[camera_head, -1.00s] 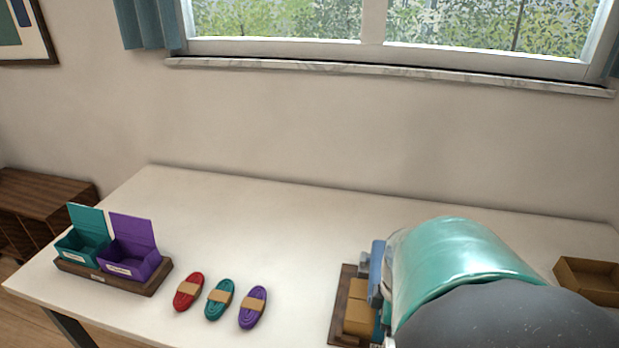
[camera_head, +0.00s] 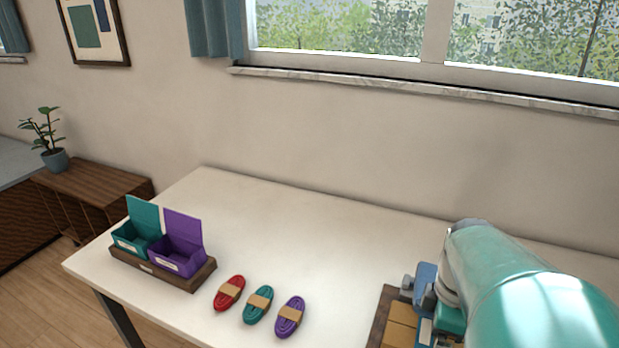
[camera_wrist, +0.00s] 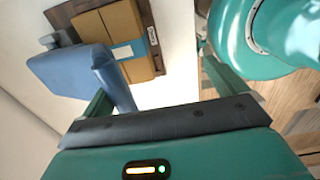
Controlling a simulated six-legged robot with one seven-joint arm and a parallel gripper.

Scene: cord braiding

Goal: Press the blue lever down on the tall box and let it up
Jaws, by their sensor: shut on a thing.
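The blue lever (camera_wrist: 74,70) shows large in the wrist view, with a narrower part running down between the green fingers. In the head view a blue part (camera_head: 425,285) shows beside my arm. The tall box (camera_wrist: 122,35) is tan-brown with a pale blue label on a dark wooden base; it shows partly in the head view (camera_head: 398,324). My gripper (camera_wrist: 155,74) is at the blue lever and shut on it. The exact contact is unclear, and my arm hides much of the box in the head view.
A teal box (camera_head: 130,237) and a purple box (camera_head: 178,255), lids open, stand on a wooden tray at the left. Red (camera_head: 229,293), teal (camera_head: 258,304) and purple (camera_head: 290,316) cord bundles lie in a row. The table's (camera_head: 290,225) back middle is clear.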

